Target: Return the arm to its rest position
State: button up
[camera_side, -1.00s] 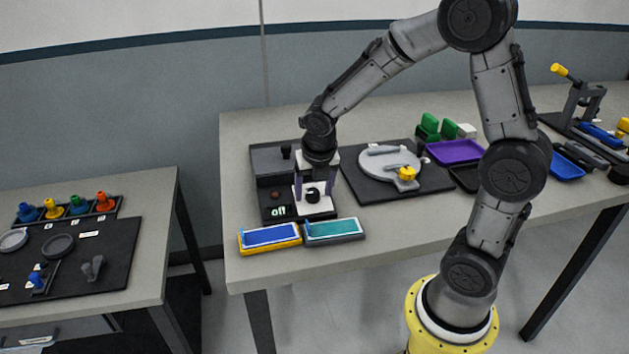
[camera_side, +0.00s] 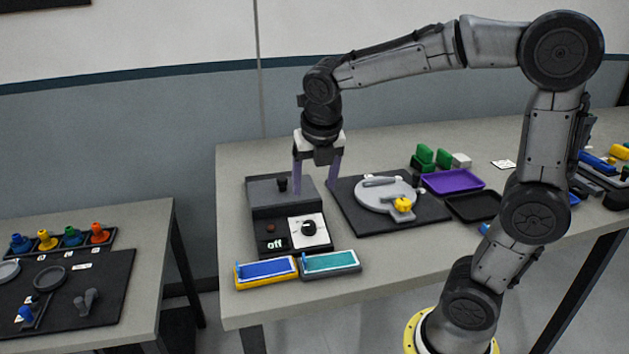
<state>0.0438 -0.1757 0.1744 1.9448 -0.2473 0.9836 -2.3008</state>
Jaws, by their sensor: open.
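My gripper (camera_side: 316,188) is raised over the back of the dark control box, pointing down. Its two purple fingers are spread apart with nothing between them. The control box (camera_side: 262,221) has a black knob (camera_side: 308,228) on a white plate and a small display (camera_side: 276,243) that reads "off". The fingers look clear of the knob. My arm arches up and over from its base at the lower right.
A blue pad in a yellow tray (camera_side: 238,282) and a teal pad (camera_side: 330,263) lie in front of the box. A round grey plate (camera_side: 372,196) sits on a black mat (camera_side: 430,213) to the right. Purple (camera_side: 453,181) and black trays stand beyond. A second table (camera_side: 150,225) is at left.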

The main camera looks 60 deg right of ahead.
jog(key=s+a+r+m+t, duration=0.35)
jog(key=s+m, duration=0.25)
jog(key=s, duration=0.3)
jog(key=s+a+f+m+y, duration=0.1)
jog(key=s+f+m, duration=0.1)
jog(key=m, duration=0.8)
jog(key=s+a+f+m+y, duration=0.1)
jog(key=s+m, duration=0.4)
jog(key=m, duration=0.6)
jog(key=shift+a+f, duration=0.2)
jog(key=shift+f, duration=0.35)
